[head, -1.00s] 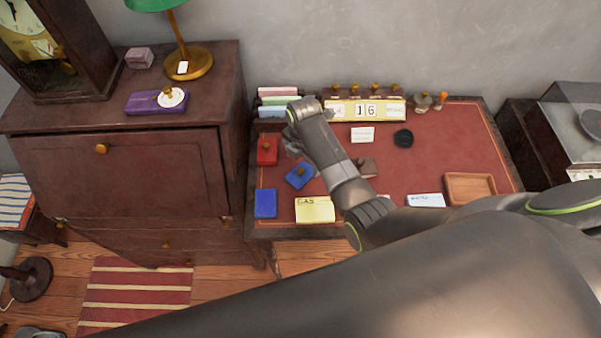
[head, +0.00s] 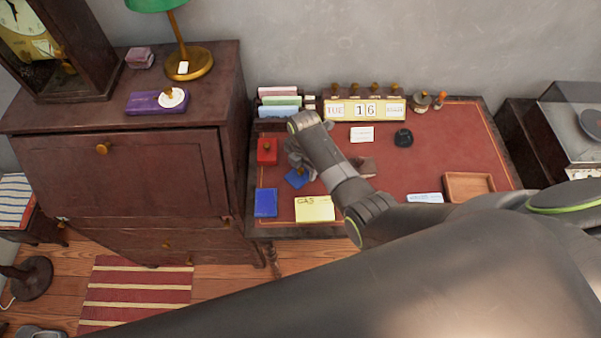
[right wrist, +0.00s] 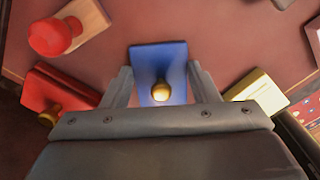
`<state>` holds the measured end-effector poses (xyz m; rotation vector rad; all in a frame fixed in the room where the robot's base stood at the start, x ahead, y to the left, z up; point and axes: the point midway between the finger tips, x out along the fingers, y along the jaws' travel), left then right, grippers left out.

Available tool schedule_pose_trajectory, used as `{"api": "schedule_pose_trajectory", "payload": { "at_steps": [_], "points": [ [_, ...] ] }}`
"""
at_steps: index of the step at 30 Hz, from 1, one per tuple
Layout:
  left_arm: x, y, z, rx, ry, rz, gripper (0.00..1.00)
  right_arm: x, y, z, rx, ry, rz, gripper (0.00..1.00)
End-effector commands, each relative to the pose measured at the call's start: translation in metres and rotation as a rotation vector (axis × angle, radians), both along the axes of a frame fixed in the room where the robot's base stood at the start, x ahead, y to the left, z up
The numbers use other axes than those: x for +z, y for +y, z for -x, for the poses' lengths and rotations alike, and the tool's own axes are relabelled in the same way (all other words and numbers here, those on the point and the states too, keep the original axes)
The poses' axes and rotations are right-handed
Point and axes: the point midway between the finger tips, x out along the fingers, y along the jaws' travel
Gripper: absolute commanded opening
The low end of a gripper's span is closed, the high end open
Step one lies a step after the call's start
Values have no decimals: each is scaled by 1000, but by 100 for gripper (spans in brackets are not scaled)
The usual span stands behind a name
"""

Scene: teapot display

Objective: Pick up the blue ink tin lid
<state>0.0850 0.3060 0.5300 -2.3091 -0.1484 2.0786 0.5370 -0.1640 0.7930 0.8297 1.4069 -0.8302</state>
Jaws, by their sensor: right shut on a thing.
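The blue ink tin lid (head: 296,179) is on the left part of the red desk top, partly hidden by my right gripper (head: 302,166). A separate flat blue piece (head: 265,203) lies near the desk's front left corner. My left gripper is out of view.
A red tin (head: 267,150) with a knob stands left of the lid. A yellow card (head: 314,209) marked GAS lies in front. A calendar (head: 365,110) stands at the back and a wooden tray (head: 469,187) at the right.

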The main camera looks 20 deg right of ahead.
Motion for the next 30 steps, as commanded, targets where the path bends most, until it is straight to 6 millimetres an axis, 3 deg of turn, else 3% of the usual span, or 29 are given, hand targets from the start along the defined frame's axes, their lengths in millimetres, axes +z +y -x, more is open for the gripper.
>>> {"api": "schedule_pose_trajectory", "payload": {
  "at_steps": [11,24,30],
  "points": [
    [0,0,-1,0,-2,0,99,5,0,0,0,-1,0,32],
    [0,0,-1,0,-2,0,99,72,0,-1,0,-5,-1,32],
    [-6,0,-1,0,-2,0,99,91,0,-1,0,-1,0,32]
  ]
}}
